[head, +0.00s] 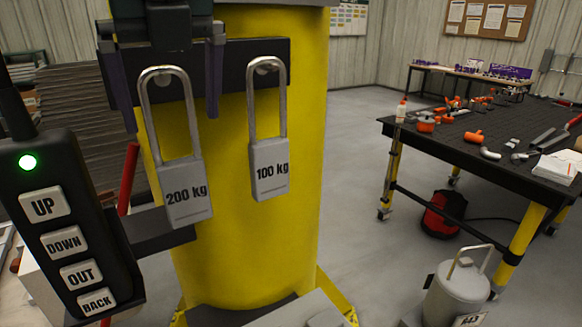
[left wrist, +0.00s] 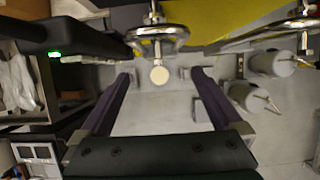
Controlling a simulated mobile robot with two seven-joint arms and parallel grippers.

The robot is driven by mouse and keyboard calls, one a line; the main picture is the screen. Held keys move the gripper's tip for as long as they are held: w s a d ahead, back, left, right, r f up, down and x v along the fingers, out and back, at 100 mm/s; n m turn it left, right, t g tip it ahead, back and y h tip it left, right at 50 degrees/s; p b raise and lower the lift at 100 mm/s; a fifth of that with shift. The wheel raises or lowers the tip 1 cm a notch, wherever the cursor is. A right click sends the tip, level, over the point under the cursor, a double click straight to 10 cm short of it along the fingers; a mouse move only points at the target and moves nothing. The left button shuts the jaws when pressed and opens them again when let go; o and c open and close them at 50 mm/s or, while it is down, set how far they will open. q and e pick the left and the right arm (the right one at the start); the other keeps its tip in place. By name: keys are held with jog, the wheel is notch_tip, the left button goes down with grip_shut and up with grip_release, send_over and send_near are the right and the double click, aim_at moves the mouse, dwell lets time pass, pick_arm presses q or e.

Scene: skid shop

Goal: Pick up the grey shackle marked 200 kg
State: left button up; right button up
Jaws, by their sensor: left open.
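The grey shackle marked 200 kg (head: 184,195) hangs by its long loop from a peg on a dark bar on the yellow column, slightly tilted in the head view. My left gripper (head: 170,113) is open, its two purple fingers on either side of the loop's upper part. In the left wrist view the open fingers (left wrist: 161,72) have a round pale peg end between them, and the shiny shackle loop (left wrist: 158,33) lies just beyond. Contact cannot be told. A second grey shackle, marked 100 kg (head: 270,168), hangs to the right. My right gripper is not in view.
The yellow column (head: 250,255) stands close ahead. A black button box (head: 65,220) with a green light is near at left. A black-topped workbench (head: 465,128) with tools is at right, and a grey canister (head: 456,292) stands at lower right. Floor between column and bench is clear.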

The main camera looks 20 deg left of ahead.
aim_at(181, 163)
pick_arm(q)
jog(key=p+x, duration=0.2)
jog(key=x, duration=0.2)
jog(key=shift+w+a+f, duration=0.1)
jog(key=shift+a+f, duration=0.05)
jog(key=shift+f, duration=0.1)
jog(key=p+x, duration=0.2)
jog(key=x, duration=0.2)
jog(key=shift+w+a+f, duration=0.1)
jog(key=shift+w+f, duration=0.05)
jog(key=shift+f, duration=0.3)
jog(key=shift+w+r, duration=0.1)
grip_shut()
